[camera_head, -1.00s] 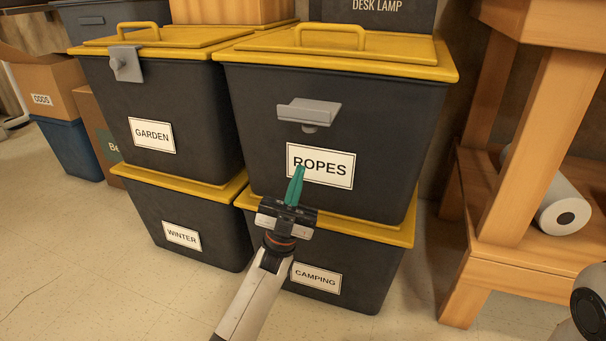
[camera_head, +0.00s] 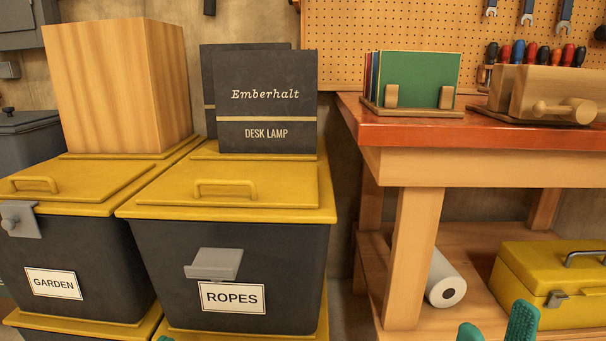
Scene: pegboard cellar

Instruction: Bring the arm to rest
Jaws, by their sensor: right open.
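My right gripper (camera_head: 496,320) shows at the bottom right edge as two teal fingertips, spread apart with nothing between them. It is in front of the workbench's lower shelf, left of and below the yellow toolbox. My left gripper (camera_head: 165,339) shows only as a small teal tip at the bottom edge, in front of the bin labelled ROPES. Its jaws are cut off by the frame, so I cannot tell their state. Both arms behind the grippers are out of view.
The dark ROPES bin (camera_head: 300,255) and GARDEN bin (camera_head: 100,250) have yellow lids. A wooden box (camera_head: 115,90) and dark Emberhalt boxes (camera_head: 268,105) stand on them. Right is a red-topped workbench (camera_head: 480,133), with a paper roll (camera_head: 440,275) and yellow toolbox (camera_head: 535,270) below.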

